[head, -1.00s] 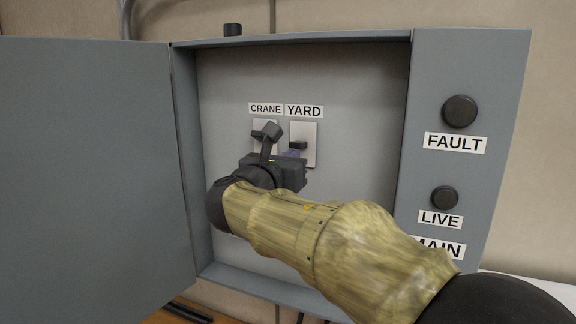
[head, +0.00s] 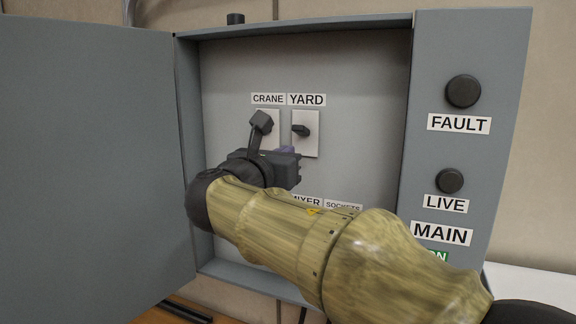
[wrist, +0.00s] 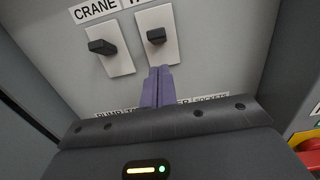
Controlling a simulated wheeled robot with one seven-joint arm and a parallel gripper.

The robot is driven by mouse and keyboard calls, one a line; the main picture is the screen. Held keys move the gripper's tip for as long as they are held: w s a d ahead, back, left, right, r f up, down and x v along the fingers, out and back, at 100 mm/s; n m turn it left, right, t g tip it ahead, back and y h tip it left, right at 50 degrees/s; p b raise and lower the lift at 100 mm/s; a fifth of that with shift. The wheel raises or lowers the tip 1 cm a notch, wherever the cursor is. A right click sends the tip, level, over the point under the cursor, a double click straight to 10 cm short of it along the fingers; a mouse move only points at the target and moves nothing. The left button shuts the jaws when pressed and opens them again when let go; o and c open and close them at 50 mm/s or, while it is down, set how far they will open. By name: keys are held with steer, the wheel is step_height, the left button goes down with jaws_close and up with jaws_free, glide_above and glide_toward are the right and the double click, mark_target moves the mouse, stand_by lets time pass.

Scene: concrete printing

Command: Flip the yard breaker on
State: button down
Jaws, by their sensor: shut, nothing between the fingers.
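The yard breaker (head: 301,130) is a dark lever on a white plate under the YARD label, inside the open grey cabinet. It also shows in the wrist view (wrist: 156,36), jutting out from its plate. I cannot tell for sure whether it stands on or off. My gripper (head: 287,149) is shut and empty, its purple fingertips just below the yard lever and near the plate's lower edge. In the wrist view the fingers (wrist: 158,72) point up toward the plate's bottom, apart from the lever.
The crane breaker (wrist: 102,47) sits close on the left; my wrist partly covers it in the head view. MIXER and SOCKETS labels (head: 343,206) show lower down, their breakers hidden by my arm. The open door (head: 85,170) is at left. FAULT (head: 463,91) and LIVE (head: 450,180) lamps are dark.

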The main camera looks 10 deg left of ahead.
steer(key=s+r+b, duration=0.1)
steer(key=s+r, duration=0.3)
steer(key=s, duration=0.1)
steer(key=shift+a+r, duration=0.3)
steer(key=shift+a, duration=0.05)
